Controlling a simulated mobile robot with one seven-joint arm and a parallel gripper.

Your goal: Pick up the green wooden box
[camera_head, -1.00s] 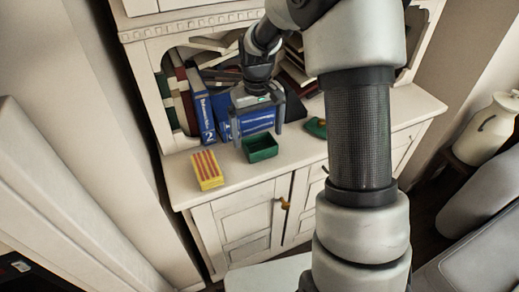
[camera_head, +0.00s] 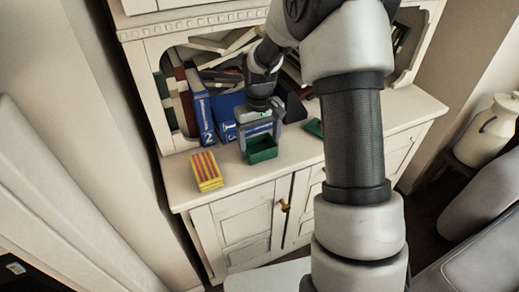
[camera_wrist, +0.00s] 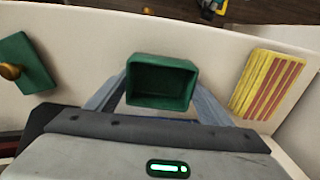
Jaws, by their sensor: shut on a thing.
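The green wooden box (camera_head: 262,149) is a small open-topped box on the cream cabinet top, near its front edge. In the wrist view the box (camera_wrist: 161,82) sits between my gripper's two fingers, its empty inside facing the camera. My gripper (camera_head: 259,140) reaches down over the box from behind and is shut on it, one finger at each side. The box appears to be still at the cabinet top; any gap beneath it cannot be made out.
A yellow and red striped box (camera_head: 206,171) lies left of the green box. A green lid-like piece with a knob (camera_wrist: 26,64) lies on the other side. Blue books (camera_head: 223,112) stand close behind my gripper. The cabinet top (camera_head: 305,160) is clear at front right.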

